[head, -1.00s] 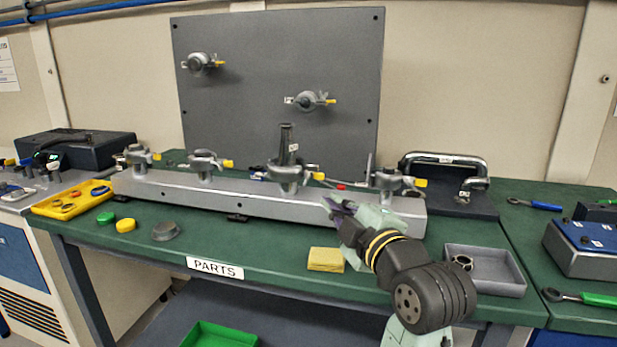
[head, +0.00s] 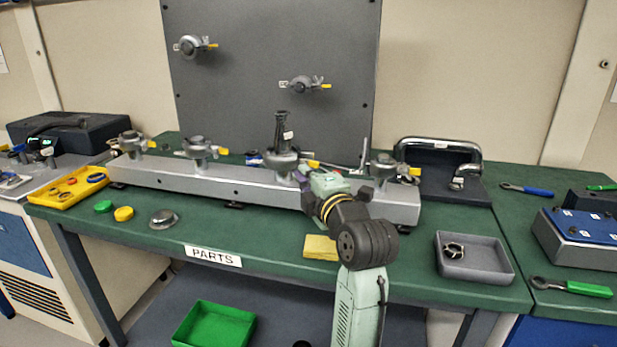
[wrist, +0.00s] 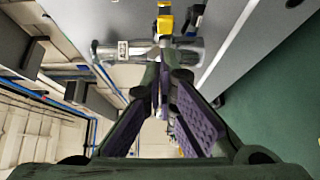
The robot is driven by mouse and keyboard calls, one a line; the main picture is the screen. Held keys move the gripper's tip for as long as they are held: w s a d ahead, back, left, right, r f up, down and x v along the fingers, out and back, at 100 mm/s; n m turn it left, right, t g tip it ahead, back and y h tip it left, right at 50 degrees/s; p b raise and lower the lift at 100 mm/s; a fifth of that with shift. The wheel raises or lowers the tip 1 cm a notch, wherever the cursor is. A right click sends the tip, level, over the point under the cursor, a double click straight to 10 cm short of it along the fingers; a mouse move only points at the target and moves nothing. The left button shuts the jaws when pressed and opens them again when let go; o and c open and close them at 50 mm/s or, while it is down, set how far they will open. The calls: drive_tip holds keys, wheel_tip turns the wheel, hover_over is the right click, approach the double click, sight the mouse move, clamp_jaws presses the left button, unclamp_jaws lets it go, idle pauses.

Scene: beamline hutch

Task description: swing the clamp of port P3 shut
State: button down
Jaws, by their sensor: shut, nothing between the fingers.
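A grey metal rail (head: 250,190) carries several clamped ports along the table. The third from the left, which I take for P3, has a tall dark fitting (head: 282,130) upright on it, with a small label too small to read. Its clamp (head: 283,160) has a yellow-tipped lever (head: 313,163) pointing right. My gripper (head: 300,180) is at the rail's front, just below and right of this port, its fingers shut and empty. In the wrist view, the purple-padded fingers (wrist: 160,88) point at a metal port body (wrist: 180,52) and a yellow tab (wrist: 165,22). Contact cannot be told.
A fourth port (head: 382,167) stands right of my gripper. A grey panel (head: 270,50) with two more clamps rises behind. A yellow block (head: 320,247), a grey tray (head: 475,273), and a chrome-handled dark unit (head: 440,190) are nearby.

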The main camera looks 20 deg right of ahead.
sight(314, 163)
drive_tip(key=shift+w+d, duration=0.65)
drive_tip(key=shift+w, duration=0.05)
drive_tip(key=shift+w+d+f+b, duration=0.3)
drive_tip(key=shift+d+b, duration=0.3)
drive_tip(key=shift+b, duration=0.25)
drive_tip(key=shift+w+d+b, duration=0.3)
drive_tip(key=shift+b, duration=0.05)
drive_tip(key=shift+w+d+r, duration=0.15)
drive_tip(key=shift+d+r, duration=0.05)
drive_tip(key=shift+r, duration=0.15)
